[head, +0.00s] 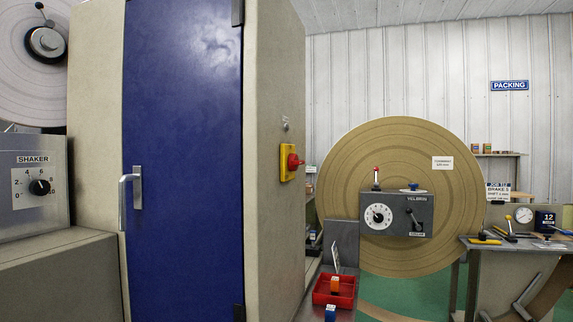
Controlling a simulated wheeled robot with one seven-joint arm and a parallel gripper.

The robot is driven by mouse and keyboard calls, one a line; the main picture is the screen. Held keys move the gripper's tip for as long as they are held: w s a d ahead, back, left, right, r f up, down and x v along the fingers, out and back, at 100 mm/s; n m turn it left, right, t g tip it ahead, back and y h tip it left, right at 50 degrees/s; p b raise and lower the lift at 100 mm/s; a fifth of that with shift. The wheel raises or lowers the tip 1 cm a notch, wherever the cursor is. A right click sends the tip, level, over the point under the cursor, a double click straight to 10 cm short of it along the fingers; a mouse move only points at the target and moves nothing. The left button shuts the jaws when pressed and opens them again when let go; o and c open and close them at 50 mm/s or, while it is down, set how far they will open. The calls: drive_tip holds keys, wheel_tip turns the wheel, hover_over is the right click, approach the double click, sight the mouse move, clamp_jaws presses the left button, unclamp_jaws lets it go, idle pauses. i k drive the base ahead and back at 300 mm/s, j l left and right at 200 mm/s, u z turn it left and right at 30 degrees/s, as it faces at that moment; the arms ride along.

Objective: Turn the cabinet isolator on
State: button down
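The cabinet isolator is a red rotary knob (294,161) on a yellow plate (286,163). It sits on the narrow right side wall of the tall beige cabinet (272,230), seen at a steep angle. The knob sticks out to the right, and its exact setting cannot be read from here. A small grey fitting (285,123) is on the wall above it. The cabinet's blue door (185,100) faces me and is shut, with a metal lever handle (130,187) on its left edge. My gripper does not show in the head view.
A grey shaker panel (40,185) with a dial stands left of the cabinet. To the right are a red tray (335,290), a grey control box (397,213) before a large brown roll (400,145), and a bench (540,245) with tools. Green floor (430,297) shows between them.

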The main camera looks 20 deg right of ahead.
sight(294, 162)
drive_tip(key=i+l+u, duration=0.15)
drive_tip(key=u, duration=0.7)
drive_tip(key=i+l+u, duration=0.3)
drive_tip(key=l, duration=0.3)
drive_tip(key=l+u, duration=0.3)
drive_tip(key=l, duration=0.3)
drive_tip(key=i+l+u, duration=0.1)
drive_tip(key=l+u, duration=0.2)
drive_tip(key=l, duration=0.35)
